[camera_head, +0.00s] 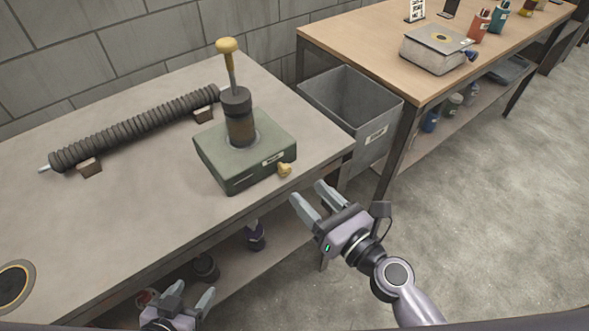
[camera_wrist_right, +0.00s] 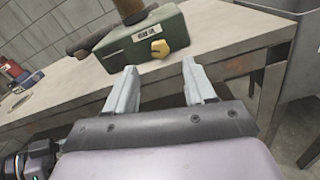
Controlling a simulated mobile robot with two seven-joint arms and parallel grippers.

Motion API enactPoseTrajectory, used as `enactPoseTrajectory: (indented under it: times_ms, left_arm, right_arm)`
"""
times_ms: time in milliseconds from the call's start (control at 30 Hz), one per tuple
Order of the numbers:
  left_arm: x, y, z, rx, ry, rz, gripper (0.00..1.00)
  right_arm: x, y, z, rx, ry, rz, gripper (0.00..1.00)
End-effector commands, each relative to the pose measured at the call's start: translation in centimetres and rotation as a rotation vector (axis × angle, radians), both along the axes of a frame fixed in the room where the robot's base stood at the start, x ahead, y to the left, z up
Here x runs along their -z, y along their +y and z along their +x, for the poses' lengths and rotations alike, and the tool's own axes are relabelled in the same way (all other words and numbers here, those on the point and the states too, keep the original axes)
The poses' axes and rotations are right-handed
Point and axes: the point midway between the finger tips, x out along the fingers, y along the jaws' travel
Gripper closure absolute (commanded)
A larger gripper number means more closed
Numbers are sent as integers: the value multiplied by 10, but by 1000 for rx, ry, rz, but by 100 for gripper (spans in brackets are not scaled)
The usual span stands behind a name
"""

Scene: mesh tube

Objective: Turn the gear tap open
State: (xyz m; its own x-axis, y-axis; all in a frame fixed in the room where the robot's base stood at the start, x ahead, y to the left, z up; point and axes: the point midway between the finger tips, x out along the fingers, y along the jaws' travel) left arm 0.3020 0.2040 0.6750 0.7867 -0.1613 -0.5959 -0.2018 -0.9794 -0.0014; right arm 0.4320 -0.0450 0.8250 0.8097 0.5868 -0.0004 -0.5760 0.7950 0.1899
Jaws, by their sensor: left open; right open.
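The gear tap is a small yellow knob (camera_head: 284,169) on the front right side of a green box (camera_head: 240,152) near the right end of the grey table. In the right wrist view the knob (camera_wrist_right: 159,48) shows ahead of the fingers, on the face of the green box (camera_wrist_right: 147,42) beside a white label. My right gripper (camera_head: 312,199) is open and empty, just off the table's front edge, in front of and to the right of the knob, not touching it. My left gripper (camera_head: 188,297) is open and empty, low at the bottom of the head view, in front of the table.
A dark cylinder with a yellow-topped lever (camera_head: 228,46) stands on the box. A ribbed black tube (camera_head: 137,127) lies behind left on the grey table (camera_head: 120,215). A grey bin (camera_head: 352,100) and a wooden table (camera_head: 350,42) stand at right. The floor at right is clear.

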Motion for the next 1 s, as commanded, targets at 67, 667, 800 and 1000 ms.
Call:
enactPoseTrajectory:
  times_ms: [67,667,800,1000]
  left_arm:
    - [-1,0,0,0,0,0,35]
    - [-2,-1,0,1,0,-2,35]
    - [-2,-1,0,2,0,-3,35]
    - [-2,-1,0,2,0,-3,35]
  right_arm:
    - [-2,5,7,0,-3,1,46]
    - [0,40,55,-1,-2,0,46]
    - [0,40,55,-1,-2,0,46]
    - [0,40,55,-1,-2,0,82]
